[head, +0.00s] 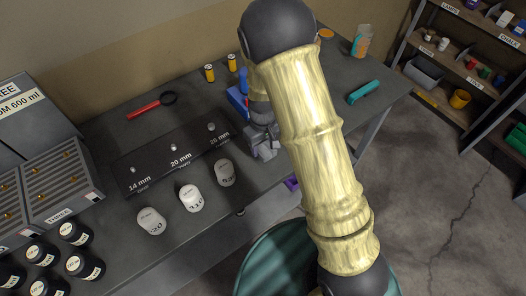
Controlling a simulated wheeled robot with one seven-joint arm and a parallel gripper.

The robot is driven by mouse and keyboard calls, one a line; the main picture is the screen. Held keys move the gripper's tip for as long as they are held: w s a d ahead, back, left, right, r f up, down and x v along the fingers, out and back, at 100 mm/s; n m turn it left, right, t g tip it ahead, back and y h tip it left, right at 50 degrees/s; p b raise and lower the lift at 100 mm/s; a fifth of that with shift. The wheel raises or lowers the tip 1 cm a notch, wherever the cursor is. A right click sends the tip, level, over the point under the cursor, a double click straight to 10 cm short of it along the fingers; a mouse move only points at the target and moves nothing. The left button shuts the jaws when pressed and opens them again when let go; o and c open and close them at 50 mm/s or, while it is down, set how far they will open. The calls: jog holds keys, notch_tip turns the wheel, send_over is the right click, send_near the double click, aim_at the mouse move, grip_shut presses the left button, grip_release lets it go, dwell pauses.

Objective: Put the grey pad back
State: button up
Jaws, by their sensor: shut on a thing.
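My gripper (262,142) is low at the front edge of the dark workbench, right of the black plate. It is shut on a grey piece, which I take to be the grey pad. The pad's outline is hard to tell from the grey jaws, and my arm covers part of it. The black plate (151,166) is marked 14 mm, 20 mm and 26 mm, with a small light spot above each mark. Three white labelled pots (191,198) stand in front of it.
Blue items (238,99) stand just behind my gripper. A red-handled magnifier (152,106), yellow batteries (209,73) and a teal tool (363,92) lie on the bench. Black bottles (83,266) and a slotted grey rack (60,178) fill the left. A teal drum (262,262) stands below the front edge.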

aim_at(263, 153)
jog(key=shift+f, duration=0.15)
jog(key=shift+f+p, duration=0.4)
jog(key=shift+f, duration=1.7)
jog(key=shift+f, duration=0.15)
jog(key=o, duration=0.9)
jog(key=shift+o, duration=0.2)
notch_tip(263, 153, up, 12)
jog(key=shift+r+b, duration=0.2)
jog(key=shift+b, duration=1)
